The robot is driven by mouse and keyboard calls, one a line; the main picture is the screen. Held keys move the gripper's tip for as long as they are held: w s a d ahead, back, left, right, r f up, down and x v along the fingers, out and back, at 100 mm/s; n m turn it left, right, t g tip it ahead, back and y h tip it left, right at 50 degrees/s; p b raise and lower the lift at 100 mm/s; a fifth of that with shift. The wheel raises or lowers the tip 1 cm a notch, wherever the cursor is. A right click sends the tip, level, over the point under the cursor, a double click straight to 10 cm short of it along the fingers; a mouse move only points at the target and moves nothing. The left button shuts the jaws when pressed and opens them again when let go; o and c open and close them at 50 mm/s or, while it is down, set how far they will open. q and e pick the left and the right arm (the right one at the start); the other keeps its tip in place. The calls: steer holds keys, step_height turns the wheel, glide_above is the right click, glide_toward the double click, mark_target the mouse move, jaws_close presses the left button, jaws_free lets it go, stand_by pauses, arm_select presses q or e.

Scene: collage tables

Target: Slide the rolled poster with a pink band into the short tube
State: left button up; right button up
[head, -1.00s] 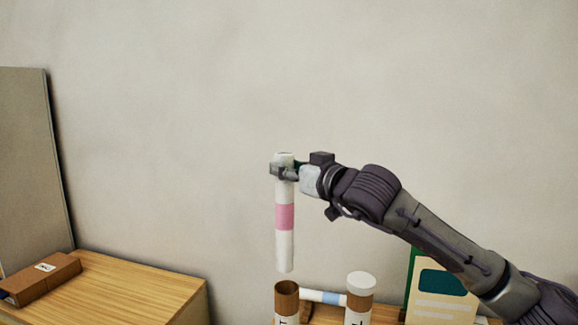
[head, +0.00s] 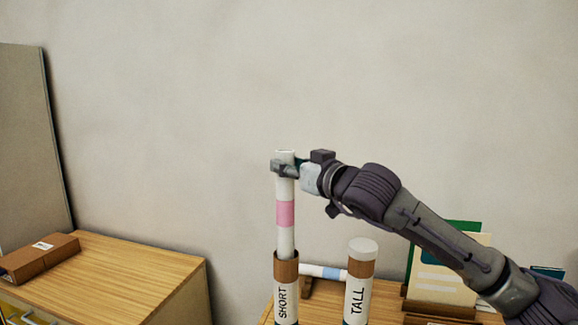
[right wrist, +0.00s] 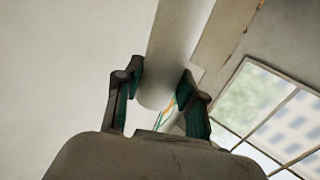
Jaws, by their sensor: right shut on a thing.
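The rolled poster with a pink band (head: 285,235) is white and hangs upright. My right gripper (head: 284,168) is shut on it near its top end; the roll also shows between the fingers in the right wrist view (right wrist: 177,50). The short tube (head: 286,272), labelled SHORT with a brown upper part, stands upright directly below. The poster's lower end meets the tube's mouth and its tip is hidden by the rim, seemingly just inside. How deep it sits I cannot tell. My left gripper is out of view.
A tube labelled TALL (head: 358,290) with a white top stands to the right. A roll with a blue band (head: 325,271) lies behind the tubes. A card stand (head: 440,308) is at the right. A brown box (head: 38,258) lies on the left wooden table (head: 120,275).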

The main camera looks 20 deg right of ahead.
steer(key=shift+f+b, duration=6.6)
steer(key=shift+f, duration=0.4)
steer(key=o, duration=1.2)
glide_toward(291, 228)
steer(key=shift+s+d, duration=0.25)
steer(key=shift+s, duration=0.4)
steer(key=shift+w, duration=0.1)
